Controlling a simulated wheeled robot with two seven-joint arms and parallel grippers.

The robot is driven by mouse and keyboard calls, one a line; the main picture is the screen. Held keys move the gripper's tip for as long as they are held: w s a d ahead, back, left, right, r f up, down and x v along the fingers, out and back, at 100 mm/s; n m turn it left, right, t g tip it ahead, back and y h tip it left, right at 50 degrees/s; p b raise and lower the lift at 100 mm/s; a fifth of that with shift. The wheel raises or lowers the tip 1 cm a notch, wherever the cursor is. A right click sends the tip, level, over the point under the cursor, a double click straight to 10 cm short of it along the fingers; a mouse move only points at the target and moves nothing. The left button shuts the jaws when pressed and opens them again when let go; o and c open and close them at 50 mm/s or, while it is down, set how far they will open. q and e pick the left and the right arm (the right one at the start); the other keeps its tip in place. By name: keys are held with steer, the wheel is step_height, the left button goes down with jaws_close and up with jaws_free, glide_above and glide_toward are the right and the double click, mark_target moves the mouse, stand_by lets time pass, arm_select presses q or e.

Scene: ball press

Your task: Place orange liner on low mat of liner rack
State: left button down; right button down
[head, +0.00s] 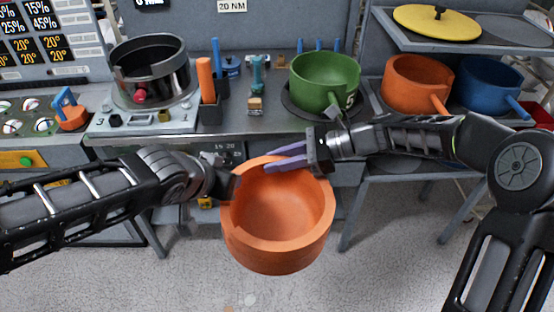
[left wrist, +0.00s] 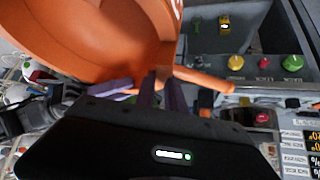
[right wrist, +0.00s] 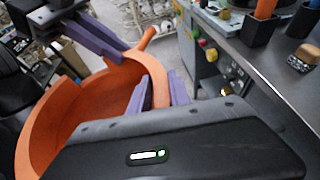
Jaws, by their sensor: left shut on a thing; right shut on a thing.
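The orange liner (head: 278,255) is a round open pot, held in the air in front of the bench in the head view. My right gripper (head: 283,160) has its purple fingers at the far rim, shut on the liner wall; the right wrist view shows one finger inside and one outside. My left gripper (head: 229,187) is at the liner's left rim, with its fingers mostly hidden in the head view. In the left wrist view, its fingers (left wrist: 160,96) are shut on the wall near the handle (left wrist: 205,80). The liner rack (head: 455,45) stands at the right; its low level is mostly hidden by my right arm.
Another orange pot (head: 408,85) and a blue pot (head: 487,82) sit on the rack's shelf, below a yellow lid (head: 437,22). A green pot (head: 325,80) and a dark metal pot (head: 152,72) stand on the bench. Open floor lies below the held liner.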

arm_select(q)
steer(key=c, duration=1.3)
jaws_free()
arm_select(e)
steer(key=shift+r, duration=0.1)
arm_select(q)
steer(key=v, duration=1.2)
